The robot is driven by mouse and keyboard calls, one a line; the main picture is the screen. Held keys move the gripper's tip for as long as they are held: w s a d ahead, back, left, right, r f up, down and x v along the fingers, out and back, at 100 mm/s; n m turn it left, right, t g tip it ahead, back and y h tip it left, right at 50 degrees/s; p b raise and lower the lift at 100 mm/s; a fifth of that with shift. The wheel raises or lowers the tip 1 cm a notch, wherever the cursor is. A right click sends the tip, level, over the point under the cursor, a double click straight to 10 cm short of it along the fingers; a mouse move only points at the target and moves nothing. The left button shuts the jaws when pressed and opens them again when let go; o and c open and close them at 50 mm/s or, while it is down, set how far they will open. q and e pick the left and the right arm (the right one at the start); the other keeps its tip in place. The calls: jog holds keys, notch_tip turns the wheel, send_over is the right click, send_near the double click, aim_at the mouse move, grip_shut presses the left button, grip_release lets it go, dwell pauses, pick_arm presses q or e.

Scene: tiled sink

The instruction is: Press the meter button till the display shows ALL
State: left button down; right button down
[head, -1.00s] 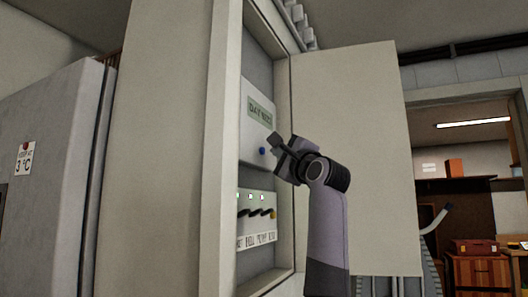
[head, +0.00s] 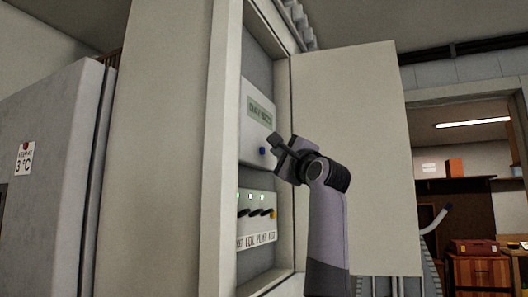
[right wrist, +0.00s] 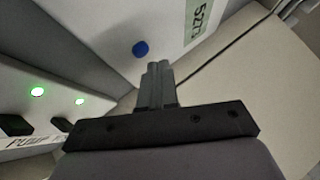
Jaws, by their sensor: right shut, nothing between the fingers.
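The meter (head: 257,122) is a pale box inside an open wall cabinet. Its greenish display (head: 260,110) seems to read DAY with digits, too blurred to be sure; the right wrist view shows the display (right wrist: 200,17) end with digits like 5273. The blue button (head: 262,151) is below the display, and the right wrist view shows the button (right wrist: 140,49) uncovered. My right gripper (head: 274,142) is shut and empty, just right of the button. Its fingertips (right wrist: 158,67) appear close to the button in the wrist view; contact cannot be told. My left gripper is not in view.
A breaker panel (head: 256,222) with lit indicators, dark switches and labels is below the meter. The cabinet door (head: 360,120) stands open on the right, behind my right arm. The cabinet's left frame (head: 220,150) borders the recess.

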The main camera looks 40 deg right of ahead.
jog(key=shift+w, duration=0.1)
jog(key=shift+w+a, duration=0.2)
jog(key=shift+w, duration=0.1)
jog(key=shift+w+a, duration=0.25)
jog(key=shift+w, duration=0.15)
dwell(1.1)
jog(key=shift+s+d, duration=0.1)
jog(key=shift+s+d+b, duration=0.3)
jog(key=shift+s+b, duration=0.1)
jog(key=shift+s, duration=0.25)
jog(key=shift+s+d+b, duration=0.3)
jog(key=shift+s+d, duration=0.1)
jog(key=shift+s, duration=0.35)
jog(key=shift+s+d+b, duration=0.35)
jog(key=shift+s, duration=0.4)
jog(key=shift+s+d+b, duration=0.3)
jog(key=shift+s+d, duration=0.1)
jog(key=shift+s, duration=0.35)
jog(key=shift+f, duration=0.1)
